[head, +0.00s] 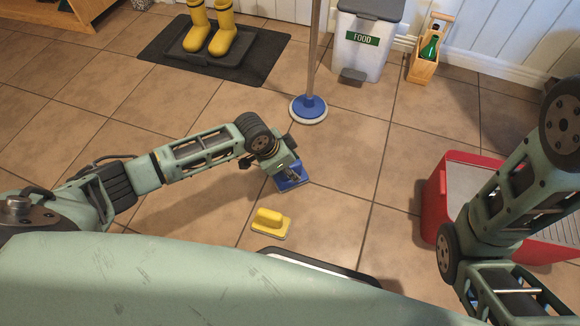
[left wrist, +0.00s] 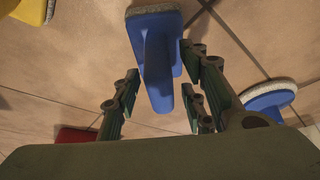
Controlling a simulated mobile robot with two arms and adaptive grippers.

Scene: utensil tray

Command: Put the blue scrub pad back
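The blue scrub pad (head: 293,180) lies on the tiled floor near the middle of the head view, partly hidden by my left gripper. In the left wrist view the blue scrub pad (left wrist: 157,60) shows its upright handle and pale scrubbing edge. My left gripper (head: 288,170) is down at the pad. Its fingers (left wrist: 160,88) stand open on both sides of the handle, with a visible gap on the left side; contact on the right side is unclear. My right arm shows at the right, but its gripper is not visible.
A yellow scrub pad (head: 270,221) lies nearer to me. A dark-rimmed tray (head: 350,273) is mostly hidden by my body. A red crate (head: 434,195) stands right. A pole with a round blue base (head: 308,108), boot mat (head: 262,68) and food bin (head: 358,58) stand farther back.

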